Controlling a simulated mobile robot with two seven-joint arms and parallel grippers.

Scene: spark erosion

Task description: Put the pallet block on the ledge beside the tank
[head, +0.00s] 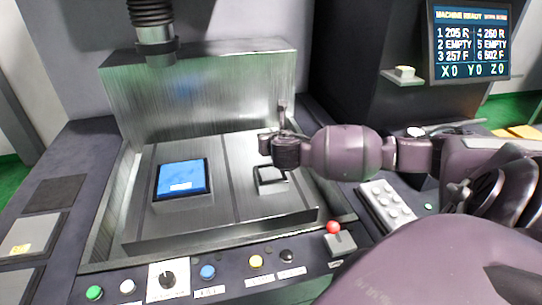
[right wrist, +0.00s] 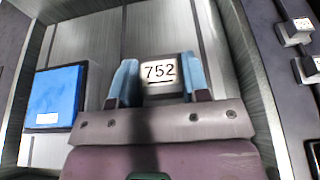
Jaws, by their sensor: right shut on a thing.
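My right gripper (head: 272,150) reaches in from the right over the tank (head: 215,205). In the right wrist view its two blue fingers (right wrist: 160,85) are shut on the pallet block (right wrist: 160,71), a small pale block marked 752, one finger on each side. The head view does not clearly show the block at the fingers, nor how far it is above the tank floor. The dark ledge (head: 88,165) runs along the left side of the tank. My left gripper is not in view.
A blue square (head: 181,178) lies in the tank; a dark-edged square (head: 271,179) is just below my gripper. A spindle (head: 156,45) hangs above the tank's back. Buttons and a red-knobbed lever (head: 334,228) line the front. A grey studded pad (head: 387,204) is at right.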

